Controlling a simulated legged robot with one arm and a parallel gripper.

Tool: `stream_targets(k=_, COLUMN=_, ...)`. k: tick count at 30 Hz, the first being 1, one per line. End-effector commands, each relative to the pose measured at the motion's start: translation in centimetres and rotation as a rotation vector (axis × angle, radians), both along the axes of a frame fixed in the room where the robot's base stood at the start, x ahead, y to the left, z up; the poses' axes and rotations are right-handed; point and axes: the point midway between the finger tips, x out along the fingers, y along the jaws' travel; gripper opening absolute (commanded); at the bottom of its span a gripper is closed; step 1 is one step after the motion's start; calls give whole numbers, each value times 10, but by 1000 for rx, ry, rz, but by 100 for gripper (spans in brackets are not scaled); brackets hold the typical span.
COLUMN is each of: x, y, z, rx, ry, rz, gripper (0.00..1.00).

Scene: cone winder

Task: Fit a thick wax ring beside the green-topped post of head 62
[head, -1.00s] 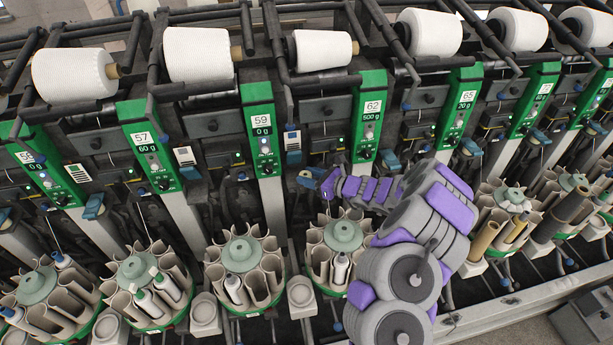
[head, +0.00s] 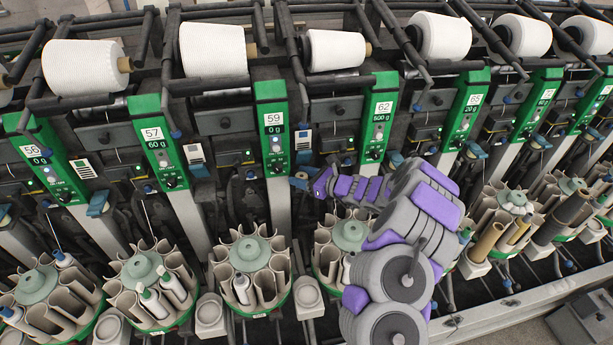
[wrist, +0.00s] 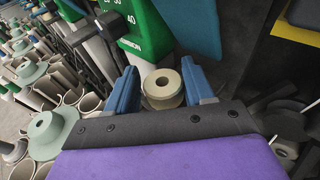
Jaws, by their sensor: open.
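The green-topped post of head 62 (head: 378,125) stands right of the middle in the head view, its lower part behind my arm. My gripper (head: 303,183) is left of that post, near the post of head 59 (head: 272,130). In the wrist view my gripper (wrist: 160,70) is open, with one blue finger on each side of a thick cream ring (wrist: 150,90). The ring lies face up with its hole showing; what it rests on is mostly hidden. I cannot tell whether the fingers touch it. A green panel (wrist: 150,25) rises just behind it.
Round tube magazines, such as the one below head 59 (head: 250,252), stand in a row in front. One more shows in the wrist view (wrist: 46,128). White yarn cones (head: 335,50) sit above. Dark machine parts and bars crowd the space around my gripper.

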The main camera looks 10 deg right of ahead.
Motion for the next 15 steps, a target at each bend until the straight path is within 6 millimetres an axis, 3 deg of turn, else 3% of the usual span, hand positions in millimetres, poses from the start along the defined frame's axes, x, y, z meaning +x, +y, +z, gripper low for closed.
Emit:
stream_targets(k=9, x=-35, y=-51, z=12, rx=15, ry=-1, rz=-9, gripper=53)
stream_targets(k=15, x=-61, y=-67, z=21, rx=1, ry=0, rz=-7, gripper=53)
